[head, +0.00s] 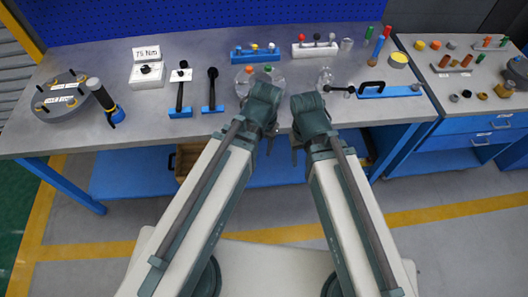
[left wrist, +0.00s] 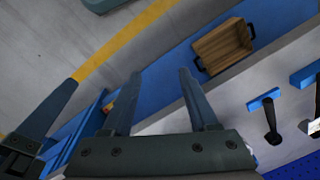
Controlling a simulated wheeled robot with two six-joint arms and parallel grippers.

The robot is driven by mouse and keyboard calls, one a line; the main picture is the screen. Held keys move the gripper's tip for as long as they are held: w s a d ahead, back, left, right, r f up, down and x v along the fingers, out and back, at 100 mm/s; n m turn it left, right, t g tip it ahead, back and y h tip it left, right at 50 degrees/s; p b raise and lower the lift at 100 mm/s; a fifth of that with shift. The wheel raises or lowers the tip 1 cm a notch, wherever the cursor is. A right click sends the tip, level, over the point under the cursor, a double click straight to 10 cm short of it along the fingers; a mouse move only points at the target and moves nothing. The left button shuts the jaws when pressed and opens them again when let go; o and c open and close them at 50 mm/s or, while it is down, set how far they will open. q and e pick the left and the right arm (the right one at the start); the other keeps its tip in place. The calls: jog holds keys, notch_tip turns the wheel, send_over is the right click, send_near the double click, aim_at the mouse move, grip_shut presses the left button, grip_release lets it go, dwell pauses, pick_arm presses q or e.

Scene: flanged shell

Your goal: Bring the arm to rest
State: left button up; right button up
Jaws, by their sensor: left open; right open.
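My left gripper (head: 270,142) hangs at the front edge of the grey workbench, pointing down, with its fingers mostly hidden behind the wrist. In the left wrist view its two dark fingers (left wrist: 160,88) stand wide apart with nothing between them. My right gripper (head: 296,148) hangs close beside it, also pointing down and largely hidden by its own wrist. No object shows in it. A dark finger-like part at the left of the left wrist view (left wrist: 48,108) looks like part of my other gripper.
The grey workbench (head: 140,125) carries a round flanged part (head: 50,110), a blue-and-black tool (head: 106,102), a 75 Nm sign (head: 146,53) and tools on blue stands. A wooden crate (left wrist: 222,46) sits on the blue lower shelf. A second bench (head: 480,110) stands right.

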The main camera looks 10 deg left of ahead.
pick_arm(q)
jog(key=shift+s+d+g+y, duration=0.15)
jog(key=shift+s+d, duration=0.25)
jog(key=shift+s, duration=0.25)
jog(key=shift+s+d+g+y, duration=0.15)
jog(key=shift+s+d, duration=0.2)
jog(key=shift+s, duration=0.3)
